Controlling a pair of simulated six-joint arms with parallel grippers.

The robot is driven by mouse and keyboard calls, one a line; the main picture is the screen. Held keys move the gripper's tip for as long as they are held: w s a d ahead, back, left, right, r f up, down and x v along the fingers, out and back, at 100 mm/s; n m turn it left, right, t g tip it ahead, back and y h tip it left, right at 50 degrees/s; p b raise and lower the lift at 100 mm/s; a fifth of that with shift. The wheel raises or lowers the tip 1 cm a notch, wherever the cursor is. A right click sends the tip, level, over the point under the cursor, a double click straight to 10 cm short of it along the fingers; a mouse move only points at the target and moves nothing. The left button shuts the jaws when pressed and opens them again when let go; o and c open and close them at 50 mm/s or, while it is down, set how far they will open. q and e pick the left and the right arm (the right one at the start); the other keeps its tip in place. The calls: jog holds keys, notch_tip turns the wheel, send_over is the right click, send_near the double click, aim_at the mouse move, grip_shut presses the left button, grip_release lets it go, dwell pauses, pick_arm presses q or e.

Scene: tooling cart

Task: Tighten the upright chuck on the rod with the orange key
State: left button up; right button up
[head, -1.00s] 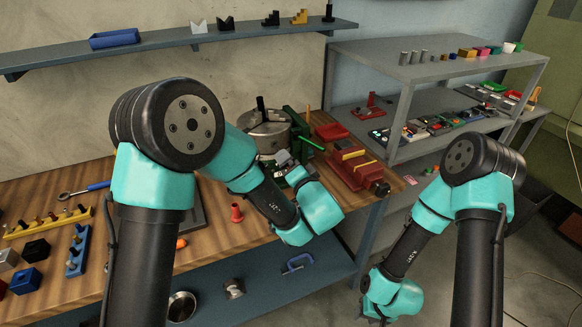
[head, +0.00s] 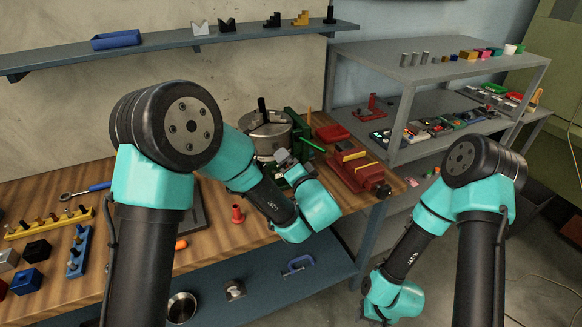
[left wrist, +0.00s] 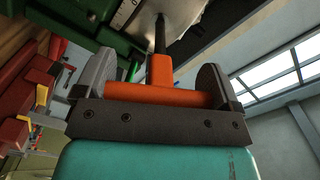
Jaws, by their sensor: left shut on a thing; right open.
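The grey metal chuck (head: 270,138) stands on the wooden bench, with a dark upright rod (head: 262,105) at its top. My left gripper (head: 286,160) is at the chuck's near side. In the left wrist view my left gripper (left wrist: 160,90) is shut on the crossbar of the orange key (left wrist: 160,72). The key's dark shank points toward the chuck's metal body (left wrist: 190,35). I cannot tell whether its tip is seated in the chuck. My right gripper (head: 378,317) is open and empty, low at the bottom edge, partly hidden by its arm.
A green fixture (head: 306,140) and a red vise (head: 352,168) stand right of the chuck. A small red cone-like piece (head: 237,214) stands on the bench in front. Grey shelves (head: 440,68) hold parts at the right. The floor around the right arm is open.

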dwell(1.0)
pick_arm(q)
jog(key=m, duration=1.3)
jog(key=shift+m, duration=0.4)
jog(key=m, duration=0.4)
jog(key=shift+v, duration=1.2)
